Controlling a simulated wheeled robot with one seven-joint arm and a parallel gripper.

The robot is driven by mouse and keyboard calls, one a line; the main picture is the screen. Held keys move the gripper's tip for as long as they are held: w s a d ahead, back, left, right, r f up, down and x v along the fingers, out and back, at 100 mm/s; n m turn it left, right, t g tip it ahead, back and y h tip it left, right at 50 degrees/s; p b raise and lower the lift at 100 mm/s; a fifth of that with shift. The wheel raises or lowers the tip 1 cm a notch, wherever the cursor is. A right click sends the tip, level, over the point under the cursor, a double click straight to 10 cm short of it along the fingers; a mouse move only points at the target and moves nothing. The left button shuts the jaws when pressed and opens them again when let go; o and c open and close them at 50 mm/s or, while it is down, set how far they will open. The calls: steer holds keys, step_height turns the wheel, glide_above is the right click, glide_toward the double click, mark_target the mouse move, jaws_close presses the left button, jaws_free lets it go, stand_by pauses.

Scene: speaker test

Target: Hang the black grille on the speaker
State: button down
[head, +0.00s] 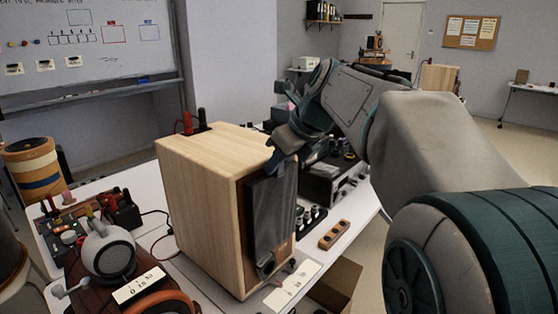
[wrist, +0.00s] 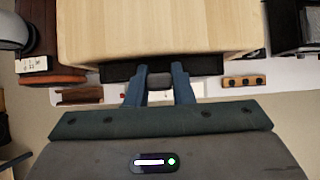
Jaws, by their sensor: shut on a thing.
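The speaker (head: 200,195) is a pale wooden box standing upright on the white table. The black grille (head: 268,220) is a dark upright panel at the speaker's right-hand face in the head view, with a strip of brown face showing at its left and below it. My gripper (head: 279,163) is shut on the grille's upper edge. In the wrist view, the fingers of my gripper (wrist: 159,76) hold the grille (wrist: 205,66), a dark strip along the edge of the speaker (wrist: 160,30). I cannot tell whether the grille touches the face.
A brown block with several dark knobs (head: 334,235) lies right of the speaker, near a white card (head: 293,286). Black equipment (head: 330,180) stands behind. A round grey device (head: 108,250) and other parts crowd the left. A cardboard box (head: 338,287) is below the table edge.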

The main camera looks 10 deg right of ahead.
steer(key=shift+f, duration=0.3)
steer(key=c, duration=1.2)
jaws_free()
steer(key=shift+o, duration=0.2)
steer(key=p+v, duration=0.2)
steer(key=v, duration=1.1)
steer(key=s+a+f+n+g+h+p, duration=0.1)
steer(key=s+f+n+p, duration=0.3)
steer(key=s+f+n, duration=0.4)
steer(key=s+a+f+n+g+h+p, duration=0.1)
steer(key=s+a+f+n+h+p, duration=0.1)
steer(key=s+f+n, duration=0.5)
step_height(320, 180, down, 6)
steer(key=n+h+p, duration=0.1)
steer(key=n+p, duration=0.1)
steer(key=n, duration=1.1)
steer(key=shift+s+a+n+g, duration=0.3)
steer(key=shift+s+a+g, duration=0.05)
steer(key=shift+a+g, duration=0.05)
